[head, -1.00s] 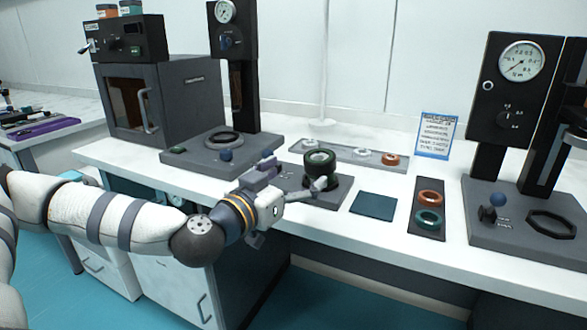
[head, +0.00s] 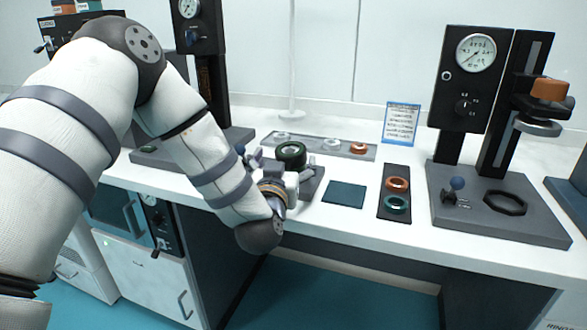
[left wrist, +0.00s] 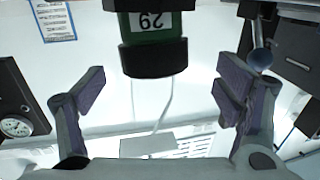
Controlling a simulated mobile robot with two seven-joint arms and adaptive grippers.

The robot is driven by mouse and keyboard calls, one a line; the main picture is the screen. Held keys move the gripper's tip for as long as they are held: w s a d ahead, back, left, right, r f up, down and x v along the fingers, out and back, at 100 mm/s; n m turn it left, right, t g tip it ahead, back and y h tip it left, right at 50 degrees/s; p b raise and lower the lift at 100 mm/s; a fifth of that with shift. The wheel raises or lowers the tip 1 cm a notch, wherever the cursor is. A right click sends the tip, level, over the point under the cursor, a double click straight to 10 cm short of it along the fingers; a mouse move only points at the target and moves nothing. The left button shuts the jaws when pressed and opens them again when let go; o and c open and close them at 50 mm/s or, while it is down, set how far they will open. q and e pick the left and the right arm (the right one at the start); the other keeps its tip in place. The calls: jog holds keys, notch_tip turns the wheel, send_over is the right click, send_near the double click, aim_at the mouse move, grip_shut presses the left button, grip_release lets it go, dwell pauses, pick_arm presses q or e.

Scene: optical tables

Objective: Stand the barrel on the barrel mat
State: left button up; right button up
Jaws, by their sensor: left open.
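The barrel (head: 291,152), dark with a green band, stands on a dark plate (head: 314,184) on the table. In the left wrist view the barrel (left wrist: 155,56) shows upside down with a white label reading 29. My left gripper (head: 275,172) is just in front of the barrel and partly covers its lower part. In the left wrist view its two fingers (left wrist: 160,95) are wide apart, with nothing between the tips and the barrel beyond them. A flat teal square (head: 345,194), seemingly the barrel mat, lies bare to the right of the barrel. My right gripper is out of view.
A dark tray (head: 395,216) with an orange and a green ring lies right of the mat. A grey tray (head: 330,148) with rings is behind the barrel. A gauge press (head: 470,80) stands at right, a blue-edged sign (head: 401,123) at the back.

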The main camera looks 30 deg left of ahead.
aim_at(291, 150)
pick_arm(q)
jog(key=x, duration=0.5)
jog(key=shift+w+d+r, duration=0.2)
jog(key=shift+d+r, duration=0.05)
jog(key=shift+r, duration=0.1)
jog(key=c, duration=1.6)
